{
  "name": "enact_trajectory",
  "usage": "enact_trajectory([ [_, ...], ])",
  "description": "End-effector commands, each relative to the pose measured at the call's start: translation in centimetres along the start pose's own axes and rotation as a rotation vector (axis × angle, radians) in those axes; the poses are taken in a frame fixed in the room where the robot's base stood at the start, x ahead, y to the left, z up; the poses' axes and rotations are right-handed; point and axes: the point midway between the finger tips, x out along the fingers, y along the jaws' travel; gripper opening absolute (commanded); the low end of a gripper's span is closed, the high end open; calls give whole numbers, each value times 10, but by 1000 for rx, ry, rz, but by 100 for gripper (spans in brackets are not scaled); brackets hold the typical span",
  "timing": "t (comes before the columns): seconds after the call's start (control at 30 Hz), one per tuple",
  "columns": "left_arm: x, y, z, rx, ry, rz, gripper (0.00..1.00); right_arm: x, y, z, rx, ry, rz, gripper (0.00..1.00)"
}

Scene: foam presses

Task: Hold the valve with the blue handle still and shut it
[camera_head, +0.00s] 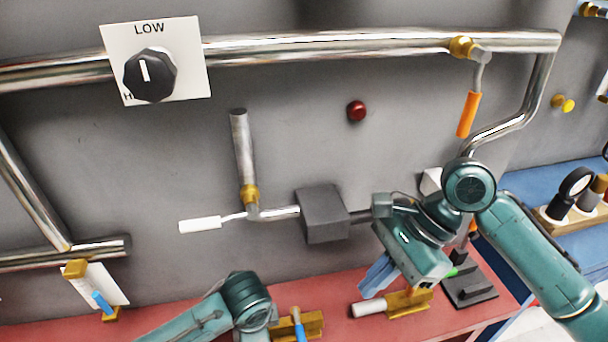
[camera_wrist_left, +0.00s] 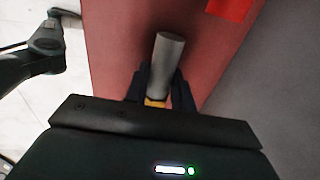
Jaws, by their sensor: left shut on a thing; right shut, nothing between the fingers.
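A brass valve (camera_head: 312,321) with a blue handle (camera_head: 299,327) is at the red bench's front edge, cut off below in the head view. Another blue handle (camera_head: 102,303) shows at lower left, by brass fittings and a white panel. My left gripper (camera_wrist_left: 161,80) is shut around a grey cylinder (camera_wrist_left: 168,60) with a brass part (camera_wrist_left: 155,102) below it. Whether this belongs to the blue-handled valve I cannot tell. In the head view its fingers are out of sight. My right gripper (camera_head: 374,284) is shut and empty above a brass valve (camera_head: 405,304) with a white end.
The red bench (camera_head: 215,295) runs below the grey wall. A pipe with a white-handled valve (camera_head: 200,225) and a grey block (camera_head: 323,213) stand out from the wall. An orange-handled valve (camera_head: 468,114) hangs at upper right. A black stand (camera_head: 470,290) is beside my right gripper.

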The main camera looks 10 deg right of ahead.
Motion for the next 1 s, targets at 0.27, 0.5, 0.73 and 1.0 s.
enact_trajectory([
  [0.27,0,0,0,0,1,-1,44,0,0,0,0,0,0,0],
  [0.5,0,0,0,0,0,0,50,1,0,0,0,0,0,0],
  [0.73,-13,-1,-1,0,3,-2,50,1,0,0,0,0,0,0],
  [1.0,-70,-1,-1,1,5,-4,50,1,0,0,-1,0,0,0],
])
